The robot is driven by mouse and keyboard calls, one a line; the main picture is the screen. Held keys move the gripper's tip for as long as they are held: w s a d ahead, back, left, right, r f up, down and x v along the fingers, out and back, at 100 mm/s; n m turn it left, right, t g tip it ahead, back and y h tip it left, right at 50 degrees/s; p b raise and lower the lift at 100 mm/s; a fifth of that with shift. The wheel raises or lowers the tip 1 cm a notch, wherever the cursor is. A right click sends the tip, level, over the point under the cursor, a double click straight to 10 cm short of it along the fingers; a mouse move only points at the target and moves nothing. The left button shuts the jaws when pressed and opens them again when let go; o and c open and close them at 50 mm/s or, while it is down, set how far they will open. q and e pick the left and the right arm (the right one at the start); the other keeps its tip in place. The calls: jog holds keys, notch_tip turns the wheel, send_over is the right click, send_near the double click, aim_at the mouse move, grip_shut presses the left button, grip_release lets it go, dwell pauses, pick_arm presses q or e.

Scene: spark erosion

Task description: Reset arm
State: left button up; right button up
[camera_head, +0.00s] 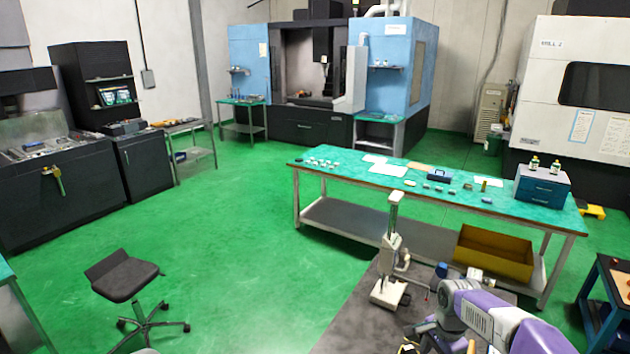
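My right arm (490,315), purple and white, reaches in from the lower right corner over a dark grey surface. Its dark gripper (418,338) is low at the bottom edge and partly cut off. I cannot make out whether its fingers are apart or together, and I see nothing clearly held in it. My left arm and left gripper do not show in the head view.
A white upright instrument (391,262) stands on the dark grey surface (345,335), just left of my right arm. Behind is a long green-topped workbench (335,172) with small parts and a yellow bin (492,255) below. A stool (123,277) stands left; the green floor (235,230) between is clear.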

jog(key=w+a+f+n+y, duration=0.1)
jog(key=a+f, duration=0.1)
jog(key=f, duration=0.3)
jog(key=w+a+f+n, duration=0.1)
jog(key=a+f+n, duration=0.1)
jog(key=a+f, duration=0.15)
jog(key=s+a+f+n+y, duration=0.1)
jog(key=s+a+f+n, duration=0.2)
jog(key=s+a+f, duration=0.4)
jog(key=s+a+f+n+y, duration=0.25)
jog(key=s+f, duration=0.35)
jog(key=f, duration=0.3)
jog(key=s+a+f+n, duration=0.3)
jog(key=s+a, duration=0.1)
jog(key=s, duration=0.6)
pick_arm(q)
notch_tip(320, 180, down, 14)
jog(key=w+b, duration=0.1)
jog(key=b, duration=1.2)
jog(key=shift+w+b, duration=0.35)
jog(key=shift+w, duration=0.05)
pick_arm(e)
notch_tip(320, 180, down, 14)
jog(key=shift+w+d+h, duration=0.25)
jog(key=shift+w+h, duration=0.1)
